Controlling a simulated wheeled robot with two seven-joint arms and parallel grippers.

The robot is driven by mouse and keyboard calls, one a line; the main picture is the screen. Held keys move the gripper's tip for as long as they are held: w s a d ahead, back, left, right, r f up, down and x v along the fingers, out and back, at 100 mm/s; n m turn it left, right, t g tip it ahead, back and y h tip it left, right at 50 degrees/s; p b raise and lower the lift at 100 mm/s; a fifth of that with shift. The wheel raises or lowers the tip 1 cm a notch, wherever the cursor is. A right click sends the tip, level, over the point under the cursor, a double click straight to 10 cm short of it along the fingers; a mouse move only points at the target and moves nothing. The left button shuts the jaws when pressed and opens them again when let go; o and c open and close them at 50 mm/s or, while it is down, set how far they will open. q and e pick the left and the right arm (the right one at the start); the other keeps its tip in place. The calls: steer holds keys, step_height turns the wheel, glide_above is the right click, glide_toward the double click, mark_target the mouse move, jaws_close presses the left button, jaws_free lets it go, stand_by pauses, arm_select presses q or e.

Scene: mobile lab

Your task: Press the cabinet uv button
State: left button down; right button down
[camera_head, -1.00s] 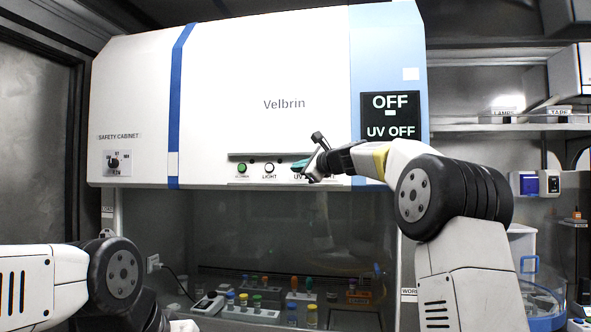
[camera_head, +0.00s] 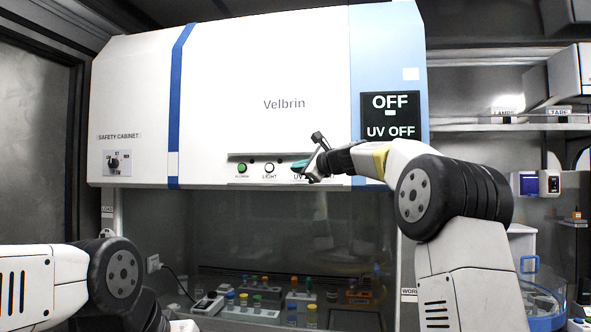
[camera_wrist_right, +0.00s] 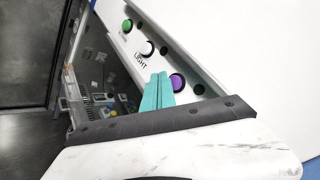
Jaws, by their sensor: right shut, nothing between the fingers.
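The white safety cabinet (camera_head: 265,80) faces me, with a row of round buttons on its lower front panel. The green button (camera_head: 242,168) and the white light button (camera_head: 269,168) show at the left of the row. The purple UV button (camera_wrist_right: 178,83) shows in the right wrist view, just right of the teal fingertips. In the head view my right gripper (camera_head: 300,166) covers it. My right gripper (camera_wrist_right: 157,93) is shut and empty, its tips beside the purple button; I cannot tell whether they touch it. The display (camera_head: 390,117) reads "OFF" and "UV OFF". My left gripper is out of view.
A selector knob (camera_head: 114,162) is on the cabinet's left front. Behind the glass (camera_head: 290,225) stand racks with several coloured-cap vials (camera_head: 266,285). Shelves (camera_head: 520,127) with boxes are at the right. The panel's lower edge runs just below the buttons.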

steer(key=shift+w, duration=0.1)
steer(key=shift+w+d, duration=0.15)
steer(key=shift+w, duration=0.15)
steer(key=shift+w+d, duration=0.1)
steer(key=shift+w, duration=0.45)
stand_by(0.8)
steer(key=shift+s, duration=0.1)
steer(key=shift+s+a, duration=0.2)
steer(key=shift+s, duration=0.65)
steer(key=shift+s+a, duration=0.2)
steer(key=shift+s, duration=0.6)
steer(key=shift+s+a, duration=0.15)
steer(key=shift+s, duration=0.7)
steer(key=shift+s+a, duration=0.2)
steer(key=shift+s, duration=0.6)
